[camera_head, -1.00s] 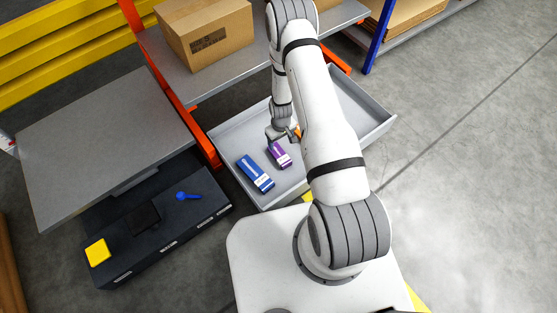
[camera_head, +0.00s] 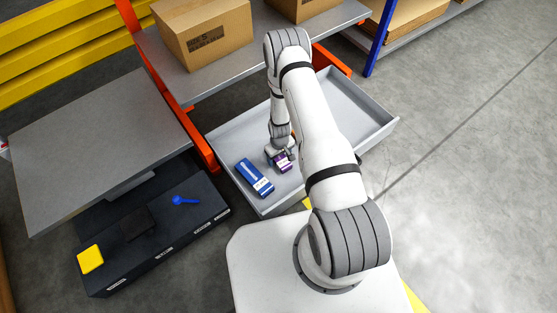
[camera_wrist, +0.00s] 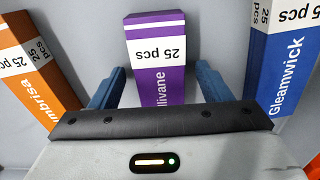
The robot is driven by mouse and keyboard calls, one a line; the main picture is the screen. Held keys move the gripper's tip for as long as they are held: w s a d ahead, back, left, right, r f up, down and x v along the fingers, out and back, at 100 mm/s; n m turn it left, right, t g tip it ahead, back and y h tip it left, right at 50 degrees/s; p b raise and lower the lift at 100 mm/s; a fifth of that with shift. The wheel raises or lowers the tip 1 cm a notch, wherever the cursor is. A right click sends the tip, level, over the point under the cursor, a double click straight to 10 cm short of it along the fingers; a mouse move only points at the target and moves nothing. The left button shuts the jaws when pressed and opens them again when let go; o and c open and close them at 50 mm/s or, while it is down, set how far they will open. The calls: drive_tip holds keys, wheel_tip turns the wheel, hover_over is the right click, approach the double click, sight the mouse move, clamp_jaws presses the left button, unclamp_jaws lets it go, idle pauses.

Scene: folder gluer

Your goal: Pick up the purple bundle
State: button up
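The purple bundle (camera_wrist: 157,50) has a white "25 pcs" band and lies between my gripper's two blue fingers in the wrist view. Narrow gaps show on both sides of it, so my gripper (camera_wrist: 160,80) is open around it. In the head view the purple bundle (camera_head: 284,167) lies in the grey tray (camera_head: 352,100), partly covered by my gripper (camera_head: 280,157). The bundle's near end is hidden behind the gripper body in the wrist view.
A blue bundle (camera_head: 254,178) lies to the left of the purple one in the head view. An orange bundle (camera_wrist: 32,70) shows in the wrist view. A shelf with cardboard boxes (camera_head: 205,30) stands behind the tray. The tray's right part looks clear.

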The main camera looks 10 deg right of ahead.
drive_tip(key=c, duration=1.1)
drive_tip(key=shift+r, duration=0.1)
